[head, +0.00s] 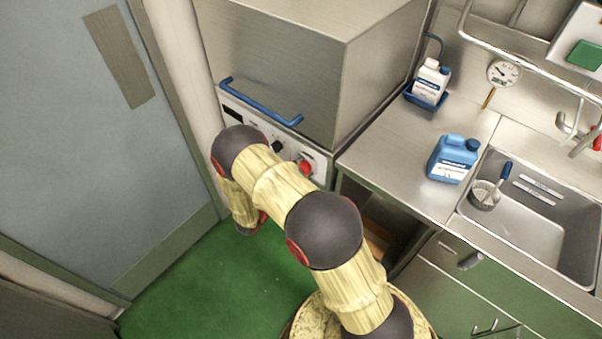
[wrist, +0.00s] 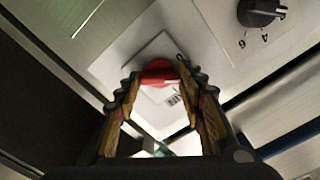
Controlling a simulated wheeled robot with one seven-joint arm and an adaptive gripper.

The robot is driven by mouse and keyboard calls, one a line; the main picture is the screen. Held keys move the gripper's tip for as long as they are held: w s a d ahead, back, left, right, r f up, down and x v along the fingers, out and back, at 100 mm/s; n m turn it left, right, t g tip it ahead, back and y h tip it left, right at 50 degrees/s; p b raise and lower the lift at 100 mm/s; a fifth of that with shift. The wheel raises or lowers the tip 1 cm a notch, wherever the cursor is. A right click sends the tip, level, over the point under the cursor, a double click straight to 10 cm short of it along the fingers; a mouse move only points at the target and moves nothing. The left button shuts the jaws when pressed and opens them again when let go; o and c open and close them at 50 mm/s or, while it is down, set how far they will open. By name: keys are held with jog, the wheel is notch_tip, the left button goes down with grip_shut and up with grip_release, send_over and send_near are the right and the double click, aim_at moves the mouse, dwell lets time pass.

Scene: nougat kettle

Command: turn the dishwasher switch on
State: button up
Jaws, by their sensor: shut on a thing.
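The dishwasher (head: 290,60) is a steel hood machine with a blue bar handle (head: 260,103). Its front panel carries a red switch (head: 304,168), just past my arm in the head view. In the wrist view the red switch (wrist: 158,72) sits on a pale square plate. My gripper (wrist: 160,82) has its two fingertips on either side of the switch, shut on it. The fingers partly cover the switch, and its exact turn position cannot be read. In the head view my gripper is not clearly visible behind my arm.
A black numbered dial (wrist: 262,12) is beside the switch. A steel counter (head: 400,150) to the right holds a white bottle (head: 431,82) and a blue jug (head: 453,158), beside a sink (head: 545,220). Green floor (head: 190,285) is clear at left, near a grey door (head: 90,150).

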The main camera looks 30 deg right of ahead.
jog(key=m+b, duration=0.3)
jog(key=m, duration=0.2)
jog(key=m+b, duration=0.3)
jog(key=m, duration=0.2)
jog(key=shift+s+f, duration=0.1)
jog(key=shift+f, duration=0.1)
jog(key=shift+m+b, duration=0.3)
jog(key=shift+m, duration=0.1)
jog(key=o, duration=1.2)
jog(key=shift+a, duration=0.1)
jog(key=v, duration=1.1)
jog(key=shift+s+a+r, duration=0.1)
jog(key=shift+s+a, duration=0.05)
jog(key=shift+a, duration=0.25)
